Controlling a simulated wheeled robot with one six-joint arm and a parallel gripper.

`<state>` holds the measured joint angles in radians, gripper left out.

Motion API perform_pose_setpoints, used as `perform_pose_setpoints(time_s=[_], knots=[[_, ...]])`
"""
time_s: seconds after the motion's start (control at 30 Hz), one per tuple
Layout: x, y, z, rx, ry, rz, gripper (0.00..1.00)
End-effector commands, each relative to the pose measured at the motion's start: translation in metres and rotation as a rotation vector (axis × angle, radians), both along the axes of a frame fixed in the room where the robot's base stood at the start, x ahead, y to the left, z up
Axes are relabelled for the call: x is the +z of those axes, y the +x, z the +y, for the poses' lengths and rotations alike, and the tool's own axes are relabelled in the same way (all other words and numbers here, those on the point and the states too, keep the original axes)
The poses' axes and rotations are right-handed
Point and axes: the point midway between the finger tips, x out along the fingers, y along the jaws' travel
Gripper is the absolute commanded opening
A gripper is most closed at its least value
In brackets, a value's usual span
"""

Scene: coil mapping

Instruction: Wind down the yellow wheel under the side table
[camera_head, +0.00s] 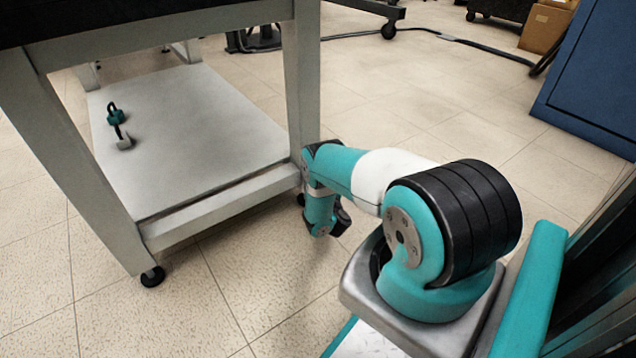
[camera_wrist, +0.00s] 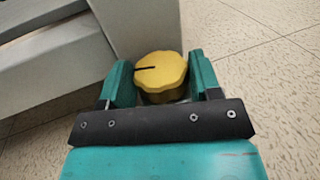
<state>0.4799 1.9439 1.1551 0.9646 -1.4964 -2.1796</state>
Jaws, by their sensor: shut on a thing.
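The yellow wheel (camera_wrist: 162,72) shows in the wrist view, scalloped at its edge with a dark line across its top from the left. It sits close beside the side table's pale leg (camera_wrist: 100,40). My gripper (camera_wrist: 161,82) has its two teal fingers on either side of the wheel and is shut on it. In the head view the side table (camera_head: 303,80) stands at the left, with a lower shelf. My arm reaches down beside its near right leg. The wheel and the fingertips are hidden there.
A black foot (camera_head: 152,276) stands under the table's front leg. A blue cabinet (camera_head: 595,80) and a cardboard box (camera_head: 545,28) are at the right. A dark cable crosses the tiled floor behind; the middle floor is clear.

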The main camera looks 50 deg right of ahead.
Motion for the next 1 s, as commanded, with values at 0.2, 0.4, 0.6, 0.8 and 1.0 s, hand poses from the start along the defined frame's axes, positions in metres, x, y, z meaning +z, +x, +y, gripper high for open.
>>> perform_pose_setpoints(time_s=[0.2,0.4,0.6,0.8,1.0], knots=[[0.0057,0.0001,0.0038,-0.096,0.000,0.003,0.34],[-0.0018,0.0015,0.0058,-0.211,0.001,0.005,0.34],[-0.0001,0.0007,0.0059,-0.252,0.000,0.001,0.34],[-0.0001,0.0006,0.0060,-0.251,0.001,0.001,0.34],[0.0002,0.0007,0.0055,-0.251,0.001,0.001,0.84]])
